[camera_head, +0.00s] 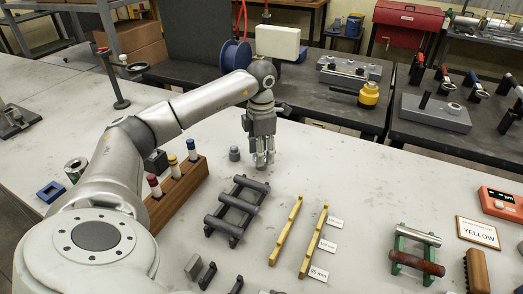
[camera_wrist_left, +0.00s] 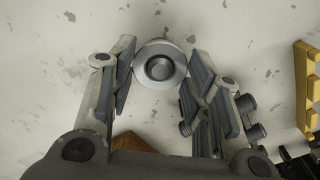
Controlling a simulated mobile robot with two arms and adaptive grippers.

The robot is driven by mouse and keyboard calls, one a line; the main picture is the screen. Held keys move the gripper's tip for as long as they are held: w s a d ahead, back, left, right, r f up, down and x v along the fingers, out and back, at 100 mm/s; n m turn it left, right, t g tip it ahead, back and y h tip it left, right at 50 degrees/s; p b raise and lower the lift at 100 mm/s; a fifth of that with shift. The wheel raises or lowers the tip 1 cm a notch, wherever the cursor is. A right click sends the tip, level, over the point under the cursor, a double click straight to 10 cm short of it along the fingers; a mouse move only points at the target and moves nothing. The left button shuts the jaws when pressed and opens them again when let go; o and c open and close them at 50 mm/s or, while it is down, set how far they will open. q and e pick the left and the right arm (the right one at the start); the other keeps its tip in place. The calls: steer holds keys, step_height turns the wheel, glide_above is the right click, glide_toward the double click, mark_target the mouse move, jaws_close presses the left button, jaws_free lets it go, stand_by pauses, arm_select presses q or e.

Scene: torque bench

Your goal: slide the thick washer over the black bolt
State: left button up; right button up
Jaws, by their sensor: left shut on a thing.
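My left gripper (camera_head: 264,161) points down over the pale table, right of a small grey knob-like piece (camera_head: 234,153). In the left wrist view its two fingers sit on either side of a round silvery ring, which looks like the thick washer (camera_wrist_left: 160,47), and are shut on it. Its centre is dark grey; I cannot tell how deep the hole is. In the head view the fingers mostly hide it. A black bolt (camera_head: 424,99) stands upright on a grey block (camera_head: 436,115) on the dark bench at back right, well away from the gripper. My right gripper is not in view.
A wooden rack (camera_head: 180,190) with capped tubes and a dark rack (camera_head: 237,205) stand near the gripper. Yellow rails (camera_head: 286,230) lie in front. Another grey block (camera_head: 348,72) and a yellow piece (camera_head: 369,93) are on the back bench.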

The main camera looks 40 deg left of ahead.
arm_select(q)
steer(key=shift+r+p, duration=1.8)
steer(key=shift+r, duration=0.6)
steer(key=shift+d+f, duration=0.1)
